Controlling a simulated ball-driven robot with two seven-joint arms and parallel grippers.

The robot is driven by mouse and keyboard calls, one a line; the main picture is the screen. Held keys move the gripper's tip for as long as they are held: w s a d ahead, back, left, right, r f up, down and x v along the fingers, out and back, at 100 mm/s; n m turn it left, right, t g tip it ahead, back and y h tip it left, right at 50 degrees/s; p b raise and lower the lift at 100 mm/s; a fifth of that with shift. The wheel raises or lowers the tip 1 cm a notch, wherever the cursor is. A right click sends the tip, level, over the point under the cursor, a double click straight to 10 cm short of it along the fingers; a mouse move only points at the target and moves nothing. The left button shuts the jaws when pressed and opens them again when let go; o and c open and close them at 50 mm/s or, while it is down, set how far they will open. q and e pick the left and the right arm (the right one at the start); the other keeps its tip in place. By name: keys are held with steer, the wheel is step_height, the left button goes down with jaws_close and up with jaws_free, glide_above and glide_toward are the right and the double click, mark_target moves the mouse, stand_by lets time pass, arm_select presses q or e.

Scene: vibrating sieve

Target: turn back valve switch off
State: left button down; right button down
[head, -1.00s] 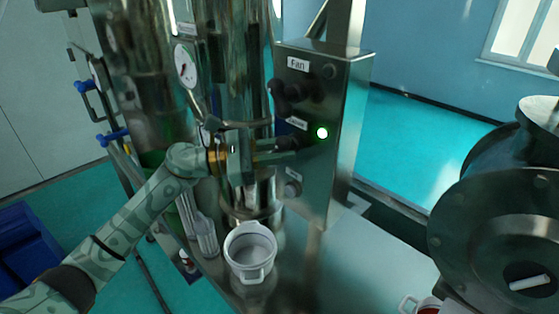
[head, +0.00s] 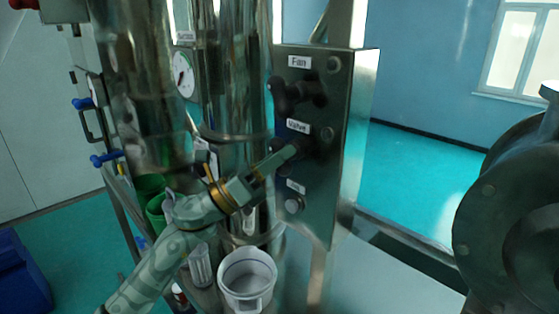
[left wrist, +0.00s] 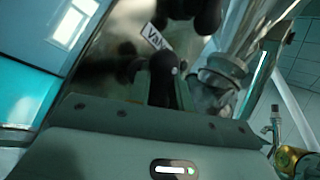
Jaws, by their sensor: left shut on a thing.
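The control box (head: 318,190) shows a black switch beside the label "Valve" (head: 298,127). My left gripper (head: 294,151) reaches this valve switch (head: 309,146) from the lower left and is shut on it, tilted along with my wrist. The gripper partly hides the switch. In the left wrist view, the dark valve switch (left wrist: 163,72) stands upright just beyond the gripper body, below its label (left wrist: 157,39). The round lamp (head: 327,134) right of the valve switch is dark. My right gripper is not in view.
A lower button (head: 293,206) is below. A dark flanged machine (head: 510,215) is at the right.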

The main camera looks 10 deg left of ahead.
arm_select(q)
steer(key=shift+r+n+t, duration=0.15)
steer(key=shift+n+t, duration=0.55)
steer(key=shift+n, duration=0.1)
steer(key=c, duration=1.3)
jaws_free()
steer(key=shift+a+f, duration=0.15)
steer(key=shift+f, duration=0.1)
steer(key=b+v, duration=0.2)
steer(key=v, duration=0.3)
steer(key=b+v, duration=0.2)
steer(key=v, duration=0.3)
steer(key=b+v, duration=0.2)
steer(key=v, duration=0.4)
steer(key=shift+s+a+r, duration=0.1)
steer(key=shift+s+r, duration=0.05)
steer(key=shift+r, duration=0.15)
